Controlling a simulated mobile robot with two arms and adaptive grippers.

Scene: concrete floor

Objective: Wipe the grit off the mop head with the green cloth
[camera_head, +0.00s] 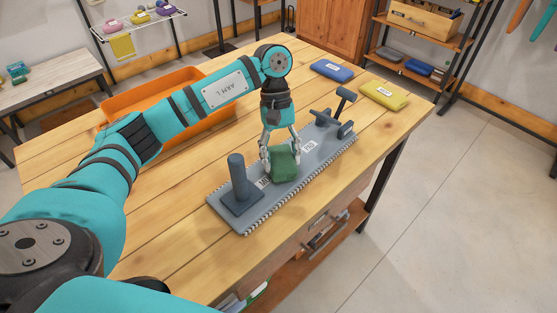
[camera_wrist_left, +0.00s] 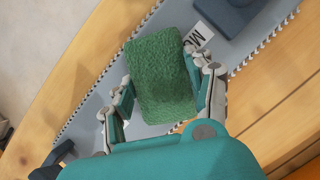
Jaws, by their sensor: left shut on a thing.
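The green cloth (camera_head: 285,166) is a folded, block-like pad held between the fingers of my left gripper (camera_head: 281,150), which is shut on it. The cloth also fills the middle of the left wrist view (camera_wrist_left: 162,76). It is over the middle of the mop head (camera_head: 330,150), a long grey plate with a fringed edge, lying on the table. I cannot tell whether the cloth touches the plate. A dark upright post (camera_head: 238,180) stands at its near-left end and a dark bracket (camera_head: 338,115) at its far-right end. No grit can be made out. My right gripper is not in view.
The wooden table (camera_head: 190,215) carries an orange tray (camera_head: 185,80) at the back left, behind my left arm. A blue cloth (camera_head: 331,70) and a yellow cloth (camera_head: 384,94) lie at the far right. The front left tabletop is clear.

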